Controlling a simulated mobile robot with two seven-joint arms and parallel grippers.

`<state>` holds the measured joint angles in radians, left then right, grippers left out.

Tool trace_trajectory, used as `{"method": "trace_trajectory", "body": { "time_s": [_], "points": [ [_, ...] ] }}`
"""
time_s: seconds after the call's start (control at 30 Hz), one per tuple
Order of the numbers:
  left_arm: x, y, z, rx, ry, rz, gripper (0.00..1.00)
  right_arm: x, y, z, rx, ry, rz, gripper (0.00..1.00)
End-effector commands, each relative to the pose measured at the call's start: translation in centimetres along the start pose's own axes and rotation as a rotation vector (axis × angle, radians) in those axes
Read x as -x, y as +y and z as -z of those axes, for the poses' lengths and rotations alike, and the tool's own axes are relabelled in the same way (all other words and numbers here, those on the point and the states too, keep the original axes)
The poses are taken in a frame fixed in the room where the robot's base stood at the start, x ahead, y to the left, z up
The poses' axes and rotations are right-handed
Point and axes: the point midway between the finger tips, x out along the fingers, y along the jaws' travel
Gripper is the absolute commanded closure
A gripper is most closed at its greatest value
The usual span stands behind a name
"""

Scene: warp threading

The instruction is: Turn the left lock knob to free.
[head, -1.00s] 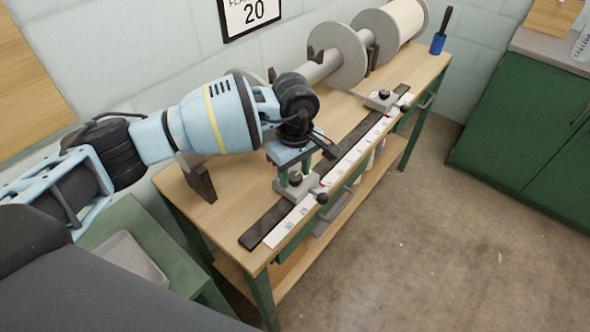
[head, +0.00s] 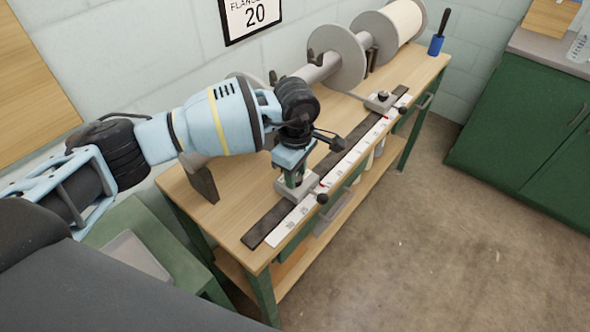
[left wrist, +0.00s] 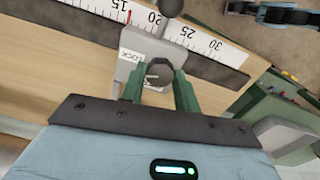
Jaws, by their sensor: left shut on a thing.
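The left sliding block (head: 309,187) is grey and sits on the dark rail beside the white ruler. Its dark round lock knob (left wrist: 159,74) shows in the left wrist view, with a pale mark on its top. A white label reading LOCK (left wrist: 130,57) lies on the block beside the knob. My left gripper (head: 295,181) points down over the block, its green fingers (left wrist: 158,84) shut on the knob, one on each side. In the head view the gripper hides most of the knob. My right gripper is not in view.
A black ball-ended lever (head: 322,199) sticks out from the block's front. A second block (head: 382,102) with a knob stands farther along the ruler (head: 345,167). Grey flanged spools (head: 338,58) lie behind on the wooden bench (head: 225,210).

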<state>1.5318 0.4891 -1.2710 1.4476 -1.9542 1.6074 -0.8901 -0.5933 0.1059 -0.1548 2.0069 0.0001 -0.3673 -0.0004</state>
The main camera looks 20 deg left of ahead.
Motion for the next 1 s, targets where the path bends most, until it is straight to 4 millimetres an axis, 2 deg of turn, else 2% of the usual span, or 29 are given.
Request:
{"method": "trace_trajectory", "body": {
  "time_s": [0.57, 1.0],
  "points": [
    [0.5, 0.1, 0.0, 0.549, 0.001, -0.006, 0.92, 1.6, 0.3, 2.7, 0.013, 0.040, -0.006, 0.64],
    [0.5, 0.1, 0.0, 0.953, -0.001, -0.006, 0.92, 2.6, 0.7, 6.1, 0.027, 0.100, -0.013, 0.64]
  ]
}}
